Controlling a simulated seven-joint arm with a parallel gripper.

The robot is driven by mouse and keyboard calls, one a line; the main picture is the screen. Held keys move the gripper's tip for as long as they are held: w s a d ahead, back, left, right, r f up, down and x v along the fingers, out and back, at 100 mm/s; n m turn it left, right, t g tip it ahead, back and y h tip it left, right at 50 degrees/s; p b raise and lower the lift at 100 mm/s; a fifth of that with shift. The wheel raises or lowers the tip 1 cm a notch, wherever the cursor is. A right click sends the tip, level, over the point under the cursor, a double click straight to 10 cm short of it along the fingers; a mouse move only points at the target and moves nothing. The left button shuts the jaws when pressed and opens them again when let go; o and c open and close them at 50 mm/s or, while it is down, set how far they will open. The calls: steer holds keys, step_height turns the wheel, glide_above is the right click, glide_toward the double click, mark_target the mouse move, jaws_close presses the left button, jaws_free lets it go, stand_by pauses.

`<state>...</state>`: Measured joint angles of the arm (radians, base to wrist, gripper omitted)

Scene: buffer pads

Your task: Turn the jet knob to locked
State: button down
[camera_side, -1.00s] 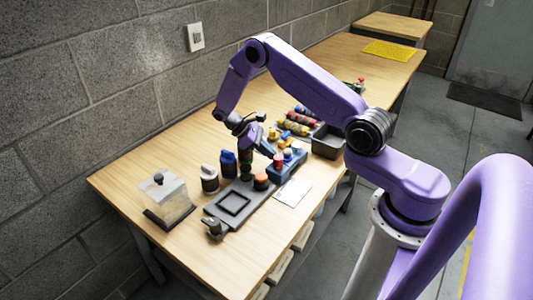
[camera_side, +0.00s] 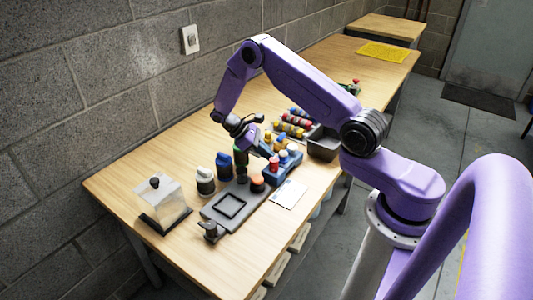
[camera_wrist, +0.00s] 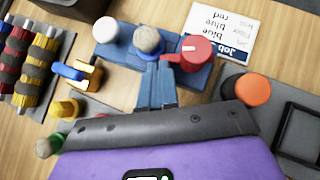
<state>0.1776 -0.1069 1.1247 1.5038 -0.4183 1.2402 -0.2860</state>
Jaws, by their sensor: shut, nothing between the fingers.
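A red knob (camera_wrist: 195,48) with a white pointer mark sits on a blue block (camera_wrist: 195,76). I take it for the jet knob; I cannot read a label for its positions. It also shows in the side view (camera_side: 274,163). A white cap (camera_wrist: 105,30) and a grey cap (camera_wrist: 147,39) stand beside it on the block. My gripper (camera_wrist: 158,64) is shut and empty, with its fingertips just beside the red knob, between it and the grey cap. I cannot tell whether they touch the knob. In the side view my gripper (camera_side: 271,154) is low over the block.
An orange cap (camera_wrist: 253,89) and a grey fixture plate (camera_side: 215,219) are close by. A job card (camera_wrist: 219,33) lies beside the block. Bottles (camera_side: 205,181), a clear box (camera_side: 160,201) and a rack of coloured rolls (camera_side: 296,125) stand around.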

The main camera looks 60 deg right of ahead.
steer(key=shift+s+a, duration=0.55)
steer(key=shift+s, duration=0.05)
steer(key=w+r, duration=0.7)
steer(key=s+a+r+n+t, duration=0.2)
steer(key=s+a+r+t, duration=0.1)
steer(key=s+a+r, duration=0.4)
steer(key=s+a+r+n+t, duration=0.25)
steer(key=a+r, duration=0.25)
steer(key=a, duration=0.4)
steer(key=s+r+n+t+y, duration=0.2)
steer(key=s+y, duration=0.2)
steer(key=s, duration=1.9)
steer(key=shift+s+a+y, duration=0.2)
steer(key=shift+s+y, duration=0.15)
steer(key=shift+y, duration=0.05)
steer(key=shift+t, duration=0.25)
